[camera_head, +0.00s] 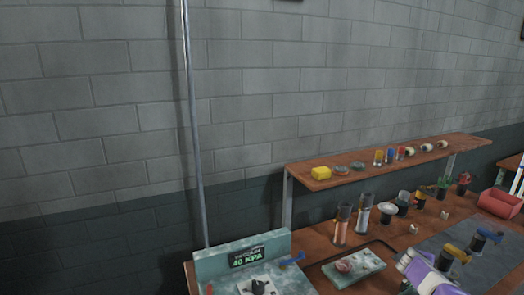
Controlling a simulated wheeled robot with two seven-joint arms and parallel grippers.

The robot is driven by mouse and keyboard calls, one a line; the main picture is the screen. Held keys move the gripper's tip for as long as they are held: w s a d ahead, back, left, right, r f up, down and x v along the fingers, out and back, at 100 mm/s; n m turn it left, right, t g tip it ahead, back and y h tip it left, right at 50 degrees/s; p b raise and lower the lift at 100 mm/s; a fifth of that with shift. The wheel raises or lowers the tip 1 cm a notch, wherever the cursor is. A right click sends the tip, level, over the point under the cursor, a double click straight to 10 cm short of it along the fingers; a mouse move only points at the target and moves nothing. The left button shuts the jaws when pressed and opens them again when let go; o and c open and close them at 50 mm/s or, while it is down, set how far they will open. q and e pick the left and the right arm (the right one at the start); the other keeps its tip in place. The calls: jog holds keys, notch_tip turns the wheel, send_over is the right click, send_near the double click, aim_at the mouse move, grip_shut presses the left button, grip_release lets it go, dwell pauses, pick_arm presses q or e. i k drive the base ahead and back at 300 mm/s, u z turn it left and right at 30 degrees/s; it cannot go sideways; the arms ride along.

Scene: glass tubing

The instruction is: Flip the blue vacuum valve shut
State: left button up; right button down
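A pale green-white vacuum unit (215,263) stands at the table's near left, with a dark sign (246,257) reading 40 KPA. The lever slants slightly up to the right; I cannot tell whether that is open or shut. A dark knob (258,287) on a white plate sits in front of the panel, cut by the bottom edge.
A marbled block (353,267) lies right of the unit. Tall cylinders (342,225) stand behind it. A purple-and-white object (424,273), unclear, is at the bottom. A grey mat (430,246), red bin (500,203) and raised wooden shelf (430,153) are further right. A metal pole (193,130) rises behind the unit.

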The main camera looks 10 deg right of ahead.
aim_at(301, 254)
jog(key=k, duration=1)
